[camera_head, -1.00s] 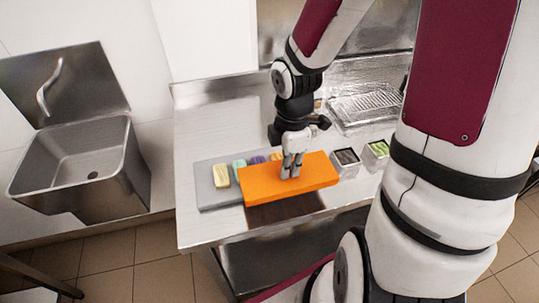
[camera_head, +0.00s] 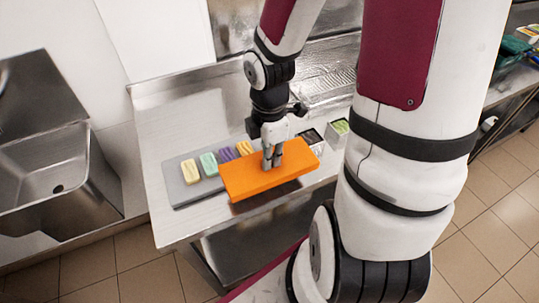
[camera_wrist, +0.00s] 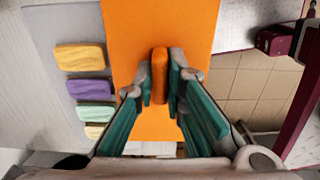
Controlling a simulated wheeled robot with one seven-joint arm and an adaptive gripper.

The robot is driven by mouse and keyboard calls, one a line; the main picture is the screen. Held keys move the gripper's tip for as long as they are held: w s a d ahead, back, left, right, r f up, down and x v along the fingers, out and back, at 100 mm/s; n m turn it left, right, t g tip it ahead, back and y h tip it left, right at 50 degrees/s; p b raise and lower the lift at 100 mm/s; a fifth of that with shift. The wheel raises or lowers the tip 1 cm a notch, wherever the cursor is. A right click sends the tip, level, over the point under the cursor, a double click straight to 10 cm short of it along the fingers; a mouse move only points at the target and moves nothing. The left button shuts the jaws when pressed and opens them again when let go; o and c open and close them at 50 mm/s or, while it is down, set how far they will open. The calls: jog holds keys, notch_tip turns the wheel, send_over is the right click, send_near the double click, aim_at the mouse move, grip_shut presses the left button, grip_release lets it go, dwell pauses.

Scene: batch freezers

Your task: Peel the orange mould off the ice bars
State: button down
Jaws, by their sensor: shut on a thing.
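The orange mould (camera_head: 285,177) is a flat slab, seen in the head view in front of the ice bars. My gripper (camera_head: 273,163) points down at its top. In the wrist view my gripper (camera_wrist: 160,88) is shut on a raised orange tab (camera_wrist: 160,68) of the mould (camera_wrist: 190,25). Several ice bars lie in a row on a grey tray (camera_head: 181,196): a pale yellow one (camera_head: 190,172), a mint green one (camera_head: 209,164), a purple one (camera_head: 227,154) and an orange-yellow one (camera_head: 244,149). The mould and my gripper may hide other bars.
The steel table (camera_head: 150,185) has bare room left of the tray. Two small containers stand right of the mould, one with dark contents (camera_head: 309,137) and one with green (camera_head: 340,127). A sink (camera_head: 60,180) stands at the left.

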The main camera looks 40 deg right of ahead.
jog(key=shift+r+p, duration=1.5)
jog(key=shift+r, duration=0.25)
jog(key=shift+r+p, duration=1.75)
jog(key=shift+r, duration=0.75)
